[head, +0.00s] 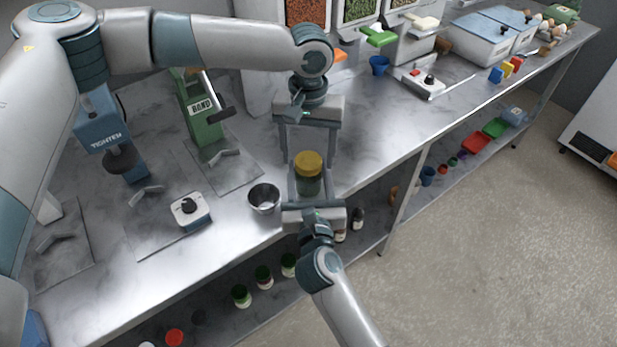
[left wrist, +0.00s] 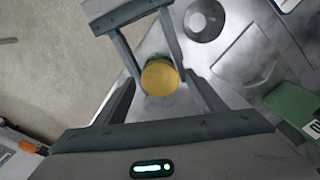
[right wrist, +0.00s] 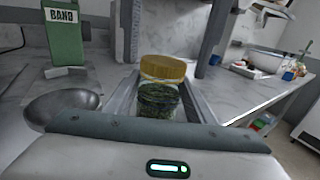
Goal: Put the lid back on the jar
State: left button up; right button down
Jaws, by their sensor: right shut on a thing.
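The jar (head: 308,186) is clear glass with dark green contents and stands upright near the table's front edge. The yellow lid (head: 308,162) sits on its mouth, and it also shows on top of the jar in the right wrist view (right wrist: 163,67). I cannot tell whether it is tightened. My right gripper (head: 308,180) is shut on the jar from the front side, one finger on each side. My left gripper (head: 308,153) is open and empty on the far side of the jar. In the left wrist view, the lid (left wrist: 160,78) lies between its spread fingers, apart from them.
A metal bowl (head: 264,198) stands just left of the jar. A white box with a black knob (head: 190,209), a green BAND press (head: 203,112) and a blue TIGHTEN press (head: 110,135) stand further left. Bins and a blue cup (head: 379,65) are at the back right.

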pick_arm(q)
jog(key=shift+r, duration=0.1)
jog(key=shift+r, duration=2.15)
jog(key=shift+r, duration=0.1)
jog(key=shift+c, duration=0.5)
jog(key=shift+r+m, duration=1.65)
jog(key=shift+m, duration=0.65)
jog(key=shift+f, duration=0.1)
jog(key=shift+f, duration=3.9)
